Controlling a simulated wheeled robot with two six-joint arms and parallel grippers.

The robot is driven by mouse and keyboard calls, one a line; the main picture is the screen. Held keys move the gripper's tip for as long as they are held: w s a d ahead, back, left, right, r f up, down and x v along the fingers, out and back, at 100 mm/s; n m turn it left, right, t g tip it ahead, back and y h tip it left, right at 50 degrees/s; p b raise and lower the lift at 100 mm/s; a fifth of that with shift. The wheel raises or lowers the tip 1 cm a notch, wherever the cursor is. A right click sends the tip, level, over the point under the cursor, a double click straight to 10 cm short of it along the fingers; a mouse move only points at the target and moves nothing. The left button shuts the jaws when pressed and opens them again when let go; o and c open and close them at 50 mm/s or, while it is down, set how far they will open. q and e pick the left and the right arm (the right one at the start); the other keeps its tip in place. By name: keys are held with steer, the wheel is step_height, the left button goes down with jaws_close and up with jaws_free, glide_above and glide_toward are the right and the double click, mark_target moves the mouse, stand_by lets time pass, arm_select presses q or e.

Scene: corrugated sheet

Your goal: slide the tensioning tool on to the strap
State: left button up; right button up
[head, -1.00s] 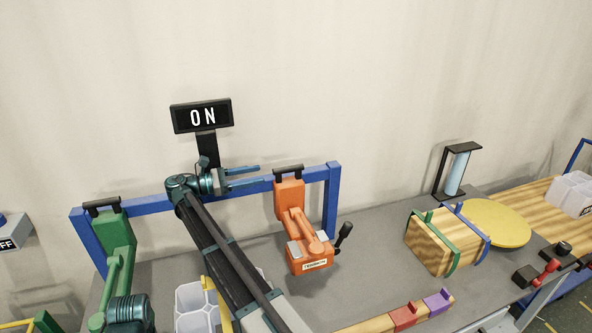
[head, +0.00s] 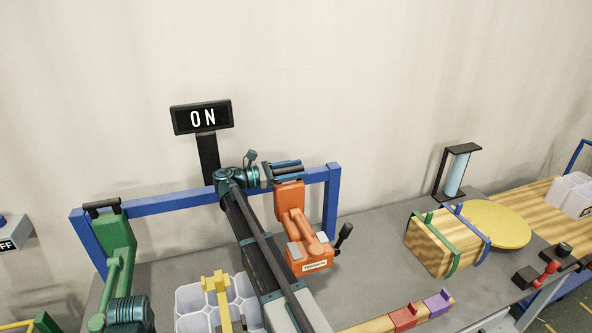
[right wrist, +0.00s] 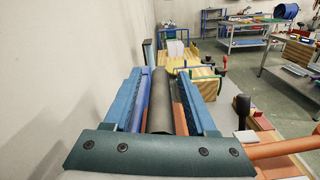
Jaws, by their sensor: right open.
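The orange tensioning tool (head: 303,235), with a label on its front and a black lever at its side, hangs on the blue rail. My right gripper (head: 290,168) is at the tool's top, covering its black handle in the head view. In the right wrist view the open fingers (right wrist: 162,90) lie on either side of the dark handle (right wrist: 160,105), with a gap still showing. A wooden bundle (head: 437,246) on the bench carries a green strap (head: 461,250) and a blue strap (head: 486,236), each with an upright end. My left gripper is out of view.
A green tool (head: 114,235) hangs on the rail's left. A white divided bin (head: 190,298) stands near my right arm. A wooden bar with red (head: 403,317) and purple blocks lies in front. A yellow disc (head: 497,223) is beside the bundle. Grey bench between tool and bundle is clear.

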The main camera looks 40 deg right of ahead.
steer(key=shift+d, duration=0.1)
steer(key=shift+c, duration=0.2)
jaws_close()
stand_by(1.3)
